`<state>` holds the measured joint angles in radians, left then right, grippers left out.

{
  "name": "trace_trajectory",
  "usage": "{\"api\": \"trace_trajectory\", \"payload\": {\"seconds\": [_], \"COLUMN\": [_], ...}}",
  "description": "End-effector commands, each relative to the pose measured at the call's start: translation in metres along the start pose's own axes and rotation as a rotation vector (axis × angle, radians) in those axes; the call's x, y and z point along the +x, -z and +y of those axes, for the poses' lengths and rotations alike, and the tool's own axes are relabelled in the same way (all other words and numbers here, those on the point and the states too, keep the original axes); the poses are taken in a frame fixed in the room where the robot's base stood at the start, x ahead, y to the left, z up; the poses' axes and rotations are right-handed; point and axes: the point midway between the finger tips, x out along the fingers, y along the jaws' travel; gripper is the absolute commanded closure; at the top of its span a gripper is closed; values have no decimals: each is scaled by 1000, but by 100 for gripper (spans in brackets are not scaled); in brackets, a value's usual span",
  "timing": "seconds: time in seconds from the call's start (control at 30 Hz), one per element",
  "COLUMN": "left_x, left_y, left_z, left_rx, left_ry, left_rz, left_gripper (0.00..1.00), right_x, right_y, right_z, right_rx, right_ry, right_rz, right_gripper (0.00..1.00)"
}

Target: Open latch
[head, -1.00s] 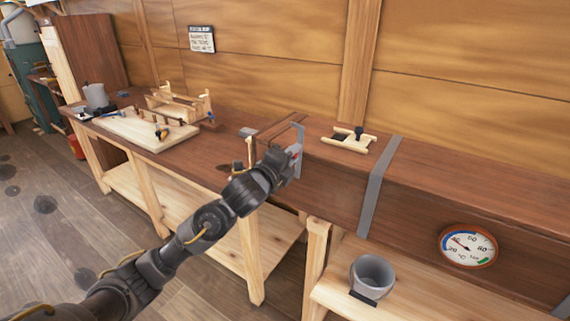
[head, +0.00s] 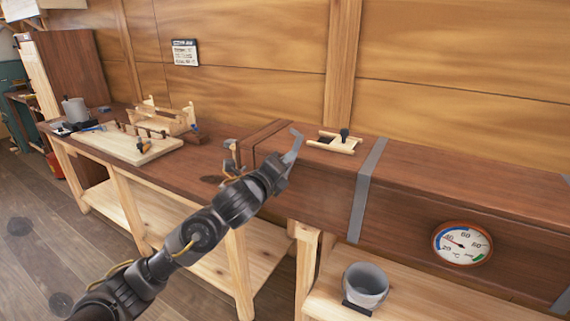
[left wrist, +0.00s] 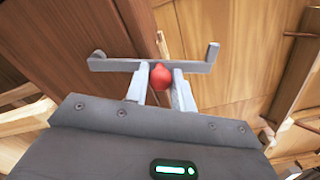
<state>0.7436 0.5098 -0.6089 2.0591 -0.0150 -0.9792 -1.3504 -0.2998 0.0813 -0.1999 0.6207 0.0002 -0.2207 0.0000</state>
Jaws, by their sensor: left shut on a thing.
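The latch is a grey bar with turned-up ends and a red knob at its middle. In the left wrist view the bar (left wrist: 205,67) spans across in front of my fingers, and the red knob (left wrist: 160,77) sits between them. My left gripper (left wrist: 159,88) is shut on the knob. In the head view my left gripper (head: 281,166) is at the near left end of the long brown wooden box (head: 325,185). The latch bar (head: 294,147) shows there tilted, its top leaning right; the gripper hides its lower part and the knob. My right gripper is not in view.
A round dial gauge (head: 462,244) is on the box front, and a grey strap (head: 367,190) wraps the box. A small wooden frame (head: 335,142) lies on top. A grey bucket (head: 365,284) stands below. The workbench (head: 205,170) to the left holds a board and wooden parts.

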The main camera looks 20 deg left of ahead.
Motion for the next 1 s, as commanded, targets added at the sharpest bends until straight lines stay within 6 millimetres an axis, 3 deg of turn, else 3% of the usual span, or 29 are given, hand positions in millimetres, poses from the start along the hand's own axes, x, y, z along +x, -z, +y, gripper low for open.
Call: {"api": "trace_trajectory", "payload": {"seconds": [0.07,0.1,0.23,0.63,1.0], "left_x": [0,0,0,-10,-79], "left_y": [0,0,0,0,0], "left_z": [0,0,0,1,0], "left_rx": [0,-1,-1,-1,1], "left_ry": [1,1,1,2,2], "left_rz": [0,0,0,0,0], "left_gripper": [100,72,55,55,55], "right_x": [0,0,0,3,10], "right_y": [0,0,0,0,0], "right_z": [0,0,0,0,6], "right_rx": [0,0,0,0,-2], "right_ry": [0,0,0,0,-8], "right_rz": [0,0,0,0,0], "right_gripper": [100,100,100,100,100]}}
